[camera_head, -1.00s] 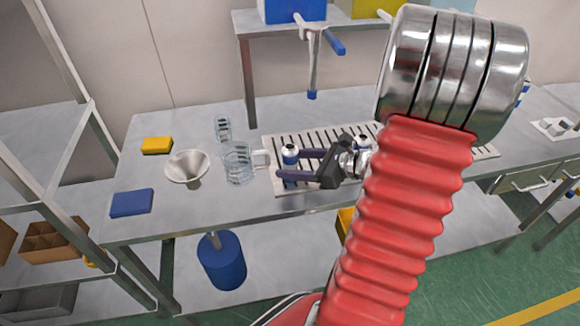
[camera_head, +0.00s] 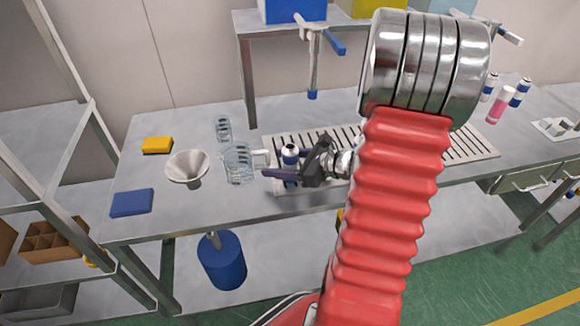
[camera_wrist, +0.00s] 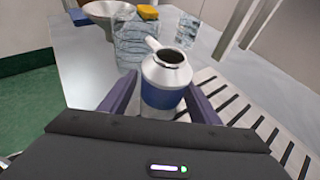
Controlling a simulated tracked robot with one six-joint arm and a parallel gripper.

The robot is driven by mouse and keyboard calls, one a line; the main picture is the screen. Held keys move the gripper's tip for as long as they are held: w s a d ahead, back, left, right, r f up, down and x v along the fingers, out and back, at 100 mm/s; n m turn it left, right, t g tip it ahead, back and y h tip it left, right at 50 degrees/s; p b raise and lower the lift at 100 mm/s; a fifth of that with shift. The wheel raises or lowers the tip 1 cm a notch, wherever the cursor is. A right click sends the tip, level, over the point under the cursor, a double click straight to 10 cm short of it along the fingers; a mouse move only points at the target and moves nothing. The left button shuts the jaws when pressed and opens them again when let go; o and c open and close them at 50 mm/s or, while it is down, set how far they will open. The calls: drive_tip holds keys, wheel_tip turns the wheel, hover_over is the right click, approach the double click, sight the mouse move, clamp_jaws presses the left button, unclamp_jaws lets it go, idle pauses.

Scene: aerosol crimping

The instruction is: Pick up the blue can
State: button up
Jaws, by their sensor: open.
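The blue can (camera_head: 290,158) is silver with a blue band and an open top. It stands upright at the left end of the slotted drain tray (camera_head: 467,150). My gripper (camera_head: 275,164) is open, with one finger on each side of the can. In the wrist view the can (camera_wrist: 163,97) stands between the two fingers (camera_wrist: 158,100). Small gaps seem to show beside it, but I cannot tell whether a finger touches it. The can's lower part is hidden behind the gripper body.
More cans (camera_head: 519,92) stand at right.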

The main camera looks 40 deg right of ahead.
sight(289, 152)
drive_tip(key=shift+c, duration=0.4)
drive_tip(key=c, duration=1.2)
drive_tip(key=shift+o, duration=0.2)
wheel_tip(289, 152, up, 10)
drive_tip(key=shift+s, duration=0.1)
idle(0.7)
